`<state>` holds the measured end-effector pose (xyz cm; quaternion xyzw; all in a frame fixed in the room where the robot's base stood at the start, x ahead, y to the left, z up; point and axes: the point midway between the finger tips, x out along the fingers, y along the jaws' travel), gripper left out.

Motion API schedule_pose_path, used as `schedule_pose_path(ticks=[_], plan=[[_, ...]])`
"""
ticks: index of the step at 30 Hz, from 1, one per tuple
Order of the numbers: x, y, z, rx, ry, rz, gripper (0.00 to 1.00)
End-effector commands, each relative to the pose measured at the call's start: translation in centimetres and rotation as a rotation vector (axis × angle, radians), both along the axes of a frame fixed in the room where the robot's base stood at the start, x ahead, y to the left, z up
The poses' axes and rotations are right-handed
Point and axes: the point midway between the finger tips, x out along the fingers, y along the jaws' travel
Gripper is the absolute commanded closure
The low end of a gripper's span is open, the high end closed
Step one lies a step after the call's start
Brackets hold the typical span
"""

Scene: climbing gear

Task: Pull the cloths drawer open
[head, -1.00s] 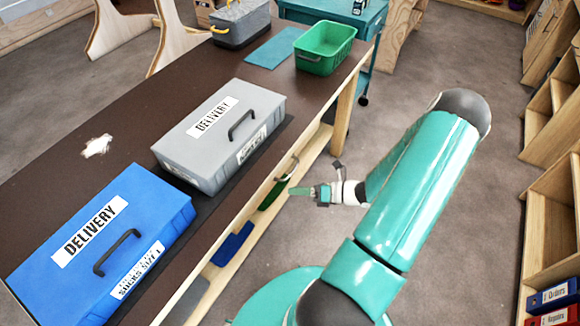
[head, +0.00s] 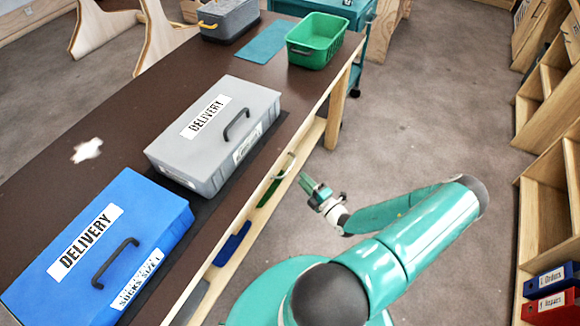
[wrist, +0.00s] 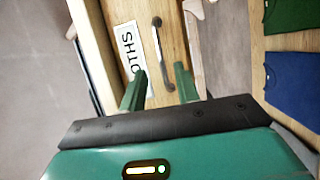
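The cloths drawer (wrist: 177,32) has a light wooden front, seen in the wrist view with a white label (wrist: 128,58) of which "OTHS" is readable. A dark metal bar handle (wrist: 158,48) runs along the front beside the label. The handle also shows in the head view (head: 286,166), under the table's edge. The drawer looks closed. My gripper (wrist: 160,82) is open and empty, its two green fingers apart, with the handle lying ahead between them. In the head view my gripper (head: 307,182) is just right of the handle, with a small gap.
The brown table (head: 120,125) holds a grey delivery box (head: 215,130), a blue delivery box (head: 100,250) and a green basket (head: 318,38). Folded green (wrist: 288,14) and blue (wrist: 292,78) cloths lie on the shelf below.

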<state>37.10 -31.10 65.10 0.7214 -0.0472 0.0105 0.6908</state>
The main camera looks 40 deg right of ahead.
Motion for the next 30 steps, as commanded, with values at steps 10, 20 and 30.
schedule_pose_path(ticks=[10,20,30], plan=[[6.7,-0.3,0.5,-0.002,0.000,0.002,0.69],[8.5,-0.4,0.6,-0.001,0.001,0.000,0.69],[8.5,-0.4,0.6,-0.002,0.001,0.001,1.00]])
